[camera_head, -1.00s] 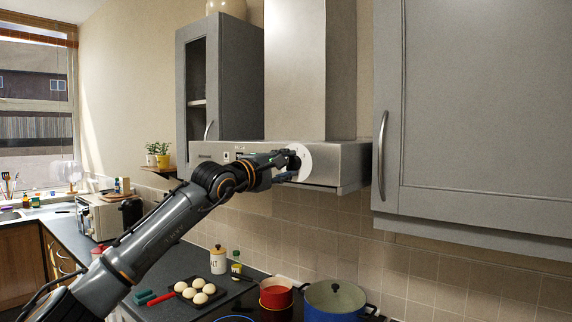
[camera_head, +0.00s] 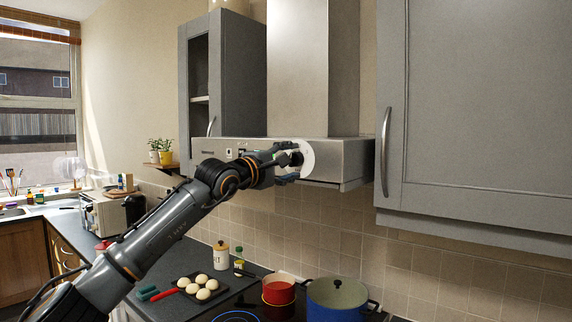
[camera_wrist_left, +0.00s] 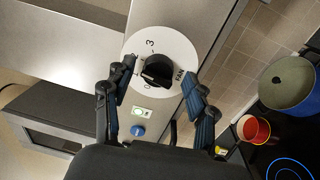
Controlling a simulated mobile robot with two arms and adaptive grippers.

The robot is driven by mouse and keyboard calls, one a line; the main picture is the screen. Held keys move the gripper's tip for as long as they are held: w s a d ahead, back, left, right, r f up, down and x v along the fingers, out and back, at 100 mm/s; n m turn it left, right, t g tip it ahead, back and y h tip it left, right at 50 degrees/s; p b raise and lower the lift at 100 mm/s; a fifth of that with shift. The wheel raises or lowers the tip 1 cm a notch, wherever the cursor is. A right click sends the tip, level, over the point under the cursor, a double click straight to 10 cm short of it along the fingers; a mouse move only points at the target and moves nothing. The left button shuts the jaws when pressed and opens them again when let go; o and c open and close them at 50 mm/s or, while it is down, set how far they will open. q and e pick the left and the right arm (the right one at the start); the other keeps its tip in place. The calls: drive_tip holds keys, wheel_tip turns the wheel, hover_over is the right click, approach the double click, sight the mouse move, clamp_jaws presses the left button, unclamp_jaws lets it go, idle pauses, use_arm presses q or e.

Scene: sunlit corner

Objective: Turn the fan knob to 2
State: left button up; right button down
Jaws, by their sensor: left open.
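The fan knob (camera_wrist_left: 158,70) is black and sits on a round white dial plate (camera_wrist_left: 172,42) on the front of the steel range hood (camera_head: 345,160). A "3" and the word "FAN" can be read on the plate in the left wrist view. My left gripper (camera_wrist_left: 160,92) is open, its fingers on either side of the knob and apart from it. My right gripper is not in view.
A blue knob (camera_wrist_left: 138,130) and a small lit switch (camera_wrist_left: 142,111) sit on the hood beside the dial. A grey wall cabinet (camera_head: 475,100) hangs at right, another (camera_head: 240,75) at left. Below are a red pot (camera_head: 278,290), a blue pot (camera_head: 337,300) and a tray of buns (camera_head: 202,285).

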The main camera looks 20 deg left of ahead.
use_arm(q)
drive_tip(key=v, duration=1.2)
